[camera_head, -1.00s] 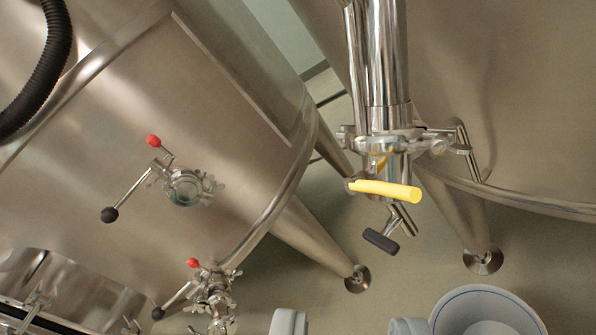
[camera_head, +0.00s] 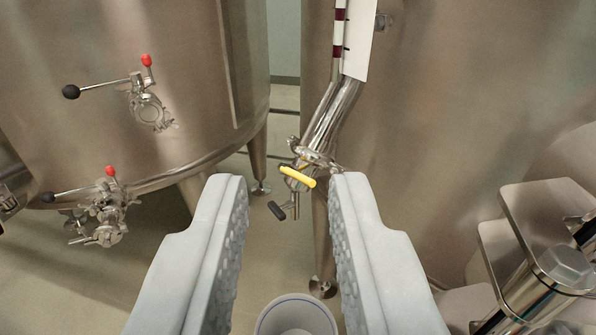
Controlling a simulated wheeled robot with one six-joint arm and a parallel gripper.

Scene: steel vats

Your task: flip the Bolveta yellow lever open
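The yellow lever (camera_head: 297,177) sits on a steel valve at the lower end of a slanting steel pipe (camera_head: 334,118) on the right vat. It lies across the valve, its right end slightly lower. A dark grey handle (camera_head: 277,211) sits just below it on the same fitting. My gripper (camera_head: 290,180) is open and empty, with one pale ridged finger on each side of the picture's middle. The lever shows in the gap between the fingertips, farther off and apart from both. No name label is readable.
A large vat (camera_head: 170,40) at the left carries valves with red knobs (camera_head: 147,60) and black knobs (camera_head: 71,92). A white bucket (camera_head: 297,315) stands on the floor below the yellow lever. The right vat (camera_head: 450,80) fills the right side. Floor shows between the vats.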

